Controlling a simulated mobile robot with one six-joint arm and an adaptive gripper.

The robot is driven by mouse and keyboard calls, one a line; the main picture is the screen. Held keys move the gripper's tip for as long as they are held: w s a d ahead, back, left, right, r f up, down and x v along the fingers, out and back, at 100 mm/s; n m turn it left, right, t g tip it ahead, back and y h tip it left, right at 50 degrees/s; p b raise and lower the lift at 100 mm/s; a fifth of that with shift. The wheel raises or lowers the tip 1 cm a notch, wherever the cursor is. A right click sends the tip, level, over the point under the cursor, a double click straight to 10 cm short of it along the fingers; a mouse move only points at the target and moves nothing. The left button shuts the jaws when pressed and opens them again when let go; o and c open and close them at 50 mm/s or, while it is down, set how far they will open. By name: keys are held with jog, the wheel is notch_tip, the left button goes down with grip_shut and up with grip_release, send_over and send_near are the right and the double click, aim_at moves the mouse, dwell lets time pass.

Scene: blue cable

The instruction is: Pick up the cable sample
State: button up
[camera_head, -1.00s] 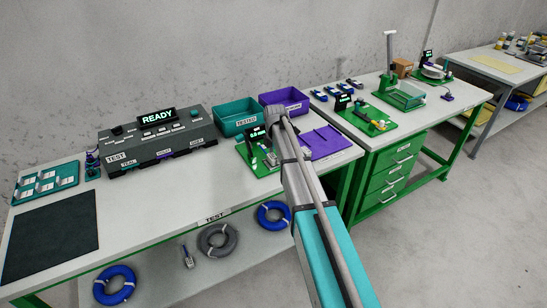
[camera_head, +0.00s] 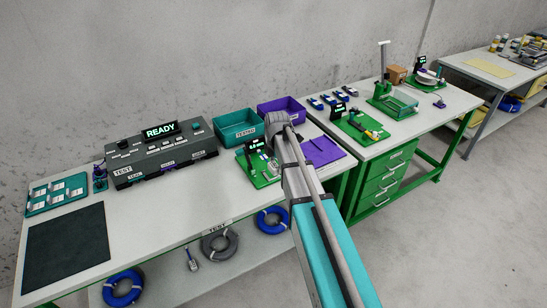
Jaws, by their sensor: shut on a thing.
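My arm reaches from the lower right to the back of the near bench, and its grey wrist stands over a small green fixture (camera_head: 260,177) with a black display. My gripper (camera_head: 271,143) is at the wrist's far end, largely hidden by the wrist and small in this view. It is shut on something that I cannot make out. I cannot clearly see a cable sample in or near the jaws. A teal bin (camera_head: 238,132) labelled TESTED is just left of the wrist, and a purple bin (camera_head: 282,110) is behind it.
A dark tester box (camera_head: 162,152) reading READY stands along the wall. A black mat (camera_head: 66,248) and a teal tray (camera_head: 56,194) are at left. A purple plate (camera_head: 322,152) lies right of the wrist. Blue coils (camera_head: 123,288) and a grey coil (camera_head: 220,245) are on the lower shelf.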

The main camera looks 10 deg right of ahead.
jog(key=s, duration=0.1)
jog(key=s+r+p, duration=0.1)
jog(key=s, duration=0.1)
jog(key=s+r, duration=0.1)
jog(key=s, duration=0.1)
jog(key=shift+s+a+r+p, duration=0.1)
jog(key=shift+a+r+p, duration=0.05)
jog(key=shift+p, duration=0.2)
dwell(0.5)
